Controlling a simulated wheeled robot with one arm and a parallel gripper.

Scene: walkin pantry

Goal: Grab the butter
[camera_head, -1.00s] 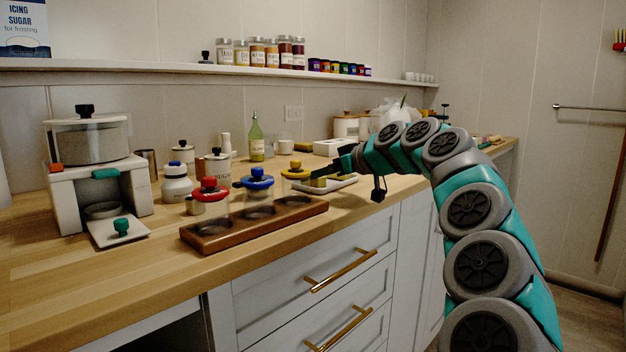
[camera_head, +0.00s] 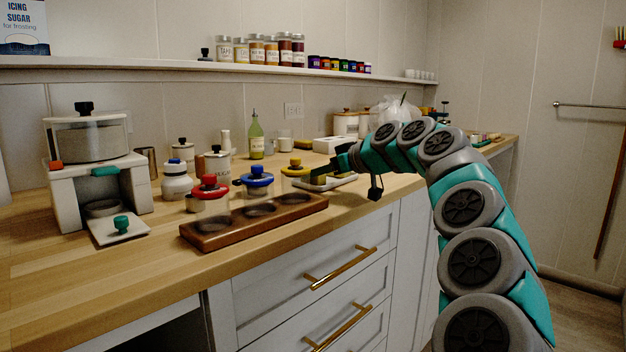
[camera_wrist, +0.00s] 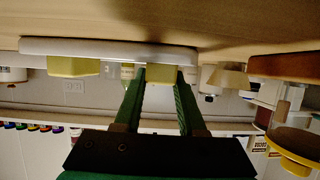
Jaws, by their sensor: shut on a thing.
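The butter is a small yellow block, seen between the fingertips in the wrist view (camera_wrist: 160,74) and, partly covered, at my gripper in the head view (camera_head: 318,181). My gripper (camera_head: 323,174) has its green fingers on either side of the block, shut on it. The fingers show in the wrist view too (camera_wrist: 159,88). The block is at the pale tray (camera_wrist: 110,47); I cannot tell whether it touches the tray. The tray also shows in the head view (camera_head: 342,182).
A second yellow block (camera_wrist: 73,66) is at the tray. A wooden holder (camera_head: 215,238) with round recesses stands at the counter front. Jars with red (camera_head: 209,188), blue (camera_head: 257,178) and yellow (camera_head: 296,170) lids stand close to my gripper.

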